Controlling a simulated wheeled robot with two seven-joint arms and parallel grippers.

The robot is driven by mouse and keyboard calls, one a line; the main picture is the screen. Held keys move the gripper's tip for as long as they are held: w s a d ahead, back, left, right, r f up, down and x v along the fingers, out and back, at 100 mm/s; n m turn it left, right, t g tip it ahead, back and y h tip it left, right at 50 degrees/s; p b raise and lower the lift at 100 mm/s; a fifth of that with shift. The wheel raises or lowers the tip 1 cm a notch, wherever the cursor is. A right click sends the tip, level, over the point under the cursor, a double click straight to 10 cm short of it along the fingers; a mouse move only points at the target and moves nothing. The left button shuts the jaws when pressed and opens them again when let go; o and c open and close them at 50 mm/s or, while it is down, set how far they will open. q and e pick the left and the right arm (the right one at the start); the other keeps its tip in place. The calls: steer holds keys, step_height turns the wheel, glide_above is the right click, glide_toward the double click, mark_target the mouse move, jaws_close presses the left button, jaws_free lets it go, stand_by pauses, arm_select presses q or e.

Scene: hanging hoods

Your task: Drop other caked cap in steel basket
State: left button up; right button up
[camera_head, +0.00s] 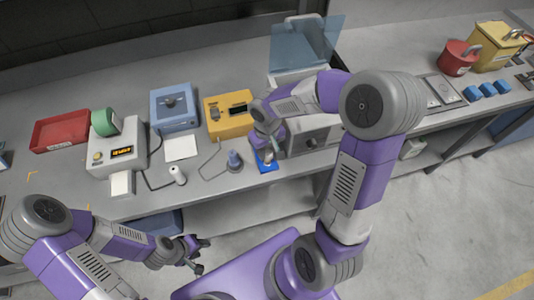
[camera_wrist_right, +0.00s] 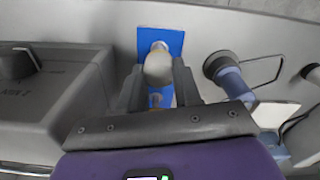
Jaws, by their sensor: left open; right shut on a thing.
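My right gripper (camera_wrist_right: 158,88) is shut on a beige, rounded piece (camera_wrist_right: 158,68), which looks like the cap. It is right over a small blue plate (camera_wrist_right: 175,42) at the bench's front edge. Whether the piece still touches the plate or a fitting there, I cannot tell. In the head view the right gripper (camera_head: 267,154) points down at the blue plate (camera_head: 266,166), and the held piece is mostly hidden. My left gripper (camera_head: 198,254) is open and empty, low in front of the bench. I cannot make out a steel basket for certain.
A blue-grey cylindrical tool (camera_head: 234,160) and a bent wire stand (camera_head: 210,158) are left of the right gripper. A yellow box (camera_head: 228,114), a blue box (camera_head: 173,107) and a red tray (camera_head: 61,131) stand behind. A grey knobbed unit (camera_wrist_right: 50,85) is close beside the right gripper.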

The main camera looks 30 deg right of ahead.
mark_target(267, 152)
step_height(267, 152, up, 6)
steer(key=shift+r+p, duration=0.25)
steer(key=shift+p, duration=0.35)
